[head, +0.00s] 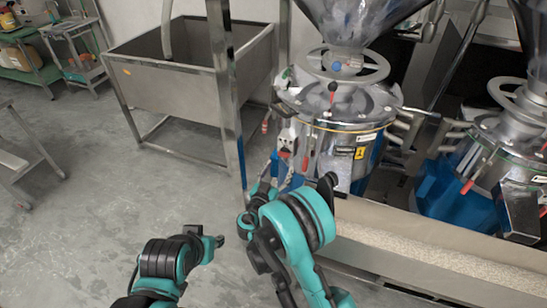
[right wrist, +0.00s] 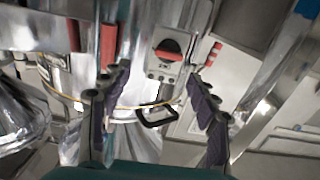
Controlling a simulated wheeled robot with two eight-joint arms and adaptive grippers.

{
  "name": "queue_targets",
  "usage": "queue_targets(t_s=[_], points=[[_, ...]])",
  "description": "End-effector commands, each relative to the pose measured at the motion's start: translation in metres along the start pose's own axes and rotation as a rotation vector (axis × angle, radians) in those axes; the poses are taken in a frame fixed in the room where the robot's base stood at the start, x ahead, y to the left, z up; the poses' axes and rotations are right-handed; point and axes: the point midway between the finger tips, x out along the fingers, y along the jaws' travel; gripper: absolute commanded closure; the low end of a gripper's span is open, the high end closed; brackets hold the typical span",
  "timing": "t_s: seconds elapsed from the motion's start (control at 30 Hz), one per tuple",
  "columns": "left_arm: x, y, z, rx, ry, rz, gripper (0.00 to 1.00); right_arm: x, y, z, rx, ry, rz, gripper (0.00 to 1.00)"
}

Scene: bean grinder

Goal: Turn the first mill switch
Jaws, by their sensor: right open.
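The first mill (head: 340,125) is a shiny metal drum with a blue lower body and a hopper above. Its switch (head: 287,137) is on a small panel at the drum's left side. In the right wrist view the switch (right wrist: 170,50) is a red and black rotary knob on a light plate, beyond the fingertips. My right gripper (head: 274,172) is just below the switch, partly hidden by my own arm. In the right wrist view my right gripper (right wrist: 155,80) is open, its dark fingers apart with nothing between them.
A second mill (head: 500,145) stands at the right. A long trough of pale grains (head: 430,255) runs along the front. A grey metal bin (head: 185,85) on legs and an upright metal post (head: 226,100) stand left of the first mill. A black handle (right wrist: 158,117) hangs below the switch.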

Motion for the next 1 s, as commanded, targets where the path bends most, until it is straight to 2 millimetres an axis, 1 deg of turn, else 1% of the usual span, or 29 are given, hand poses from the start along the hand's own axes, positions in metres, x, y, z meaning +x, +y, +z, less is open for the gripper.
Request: queue_targets(t_s=[0.03,0.17,0.27,0.5,0.63,0.8,1.0], points=[[-0.001,0.000,0.000,0.000,0.000,0.000,0.67,-0.002,-0.005,0.004,0.007,0.017,-0.008,0.40],[0.000,0.000,0.000,0.000,0.000,0.000,0.67,-0.001,-0.010,0.008,0.017,0.037,-0.015,0.40],[0.004,0.000,0.003,0.000,0.000,0.000,0.67,0.010,-0.010,0.008,0.018,0.037,-0.014,0.40],[0.013,0.000,0.009,0.000,0.000,0.000,0.67,0.050,-0.010,0.007,0.017,0.036,-0.013,0.40],[0.016,0.000,0.012,0.000,0.000,0.000,0.67,0.066,-0.011,0.006,0.017,0.036,-0.014,0.40],[0.017,0.000,0.012,0.000,0.000,0.000,0.67,0.073,-0.011,0.005,0.017,0.035,-0.015,0.40],[0.017,0.000,0.012,0.000,0.000,0.000,0.67,0.073,-0.011,0.004,0.017,0.035,-0.015,0.40]])
